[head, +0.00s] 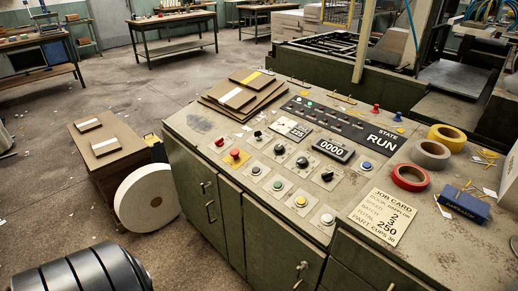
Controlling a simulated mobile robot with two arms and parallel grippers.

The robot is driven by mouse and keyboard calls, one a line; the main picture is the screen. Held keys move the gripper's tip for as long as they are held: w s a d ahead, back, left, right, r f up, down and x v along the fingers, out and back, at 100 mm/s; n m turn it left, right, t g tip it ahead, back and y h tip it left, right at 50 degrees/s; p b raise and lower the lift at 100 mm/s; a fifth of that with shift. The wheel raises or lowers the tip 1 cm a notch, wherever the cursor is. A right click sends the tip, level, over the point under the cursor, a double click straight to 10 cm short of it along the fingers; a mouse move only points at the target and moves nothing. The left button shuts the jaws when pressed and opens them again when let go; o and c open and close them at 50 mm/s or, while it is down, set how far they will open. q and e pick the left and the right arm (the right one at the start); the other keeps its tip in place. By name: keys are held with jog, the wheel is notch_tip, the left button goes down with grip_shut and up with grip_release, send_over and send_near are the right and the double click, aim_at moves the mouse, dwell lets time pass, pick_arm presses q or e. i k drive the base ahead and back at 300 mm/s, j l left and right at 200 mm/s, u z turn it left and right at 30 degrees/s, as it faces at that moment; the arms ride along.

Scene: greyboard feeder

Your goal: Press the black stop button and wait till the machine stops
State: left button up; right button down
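The machine's control console (200,155) stands in the middle of the head view, its sloped top full of controls. Several small black controls sit in a row on pale plates, among them one at the left (257,135), one in the middle (302,161) and one at the right (327,175). I cannot tell which is the stop button or which are knobs. The state display (381,140) reads RUN. A counter (334,149) reads 0000 and a smaller display (292,129) seems to read 225. Neither of my grippers is in view.
A red mushroom button (236,155) and green (278,185), yellow (301,201) and blue (366,165) buttons are nearby. Tape rolls (409,177), a job card (380,217) and stacked boards (244,92) lie on top. A white roll (147,198) stands left. Floor beyond is open.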

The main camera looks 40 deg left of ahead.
aim_at(256, 170)
jog(key=i+j, duration=0.1)
jog(key=j, duration=1.4)
jog(key=i+j+z, duration=0.1)
jog(key=j, duration=1.4)
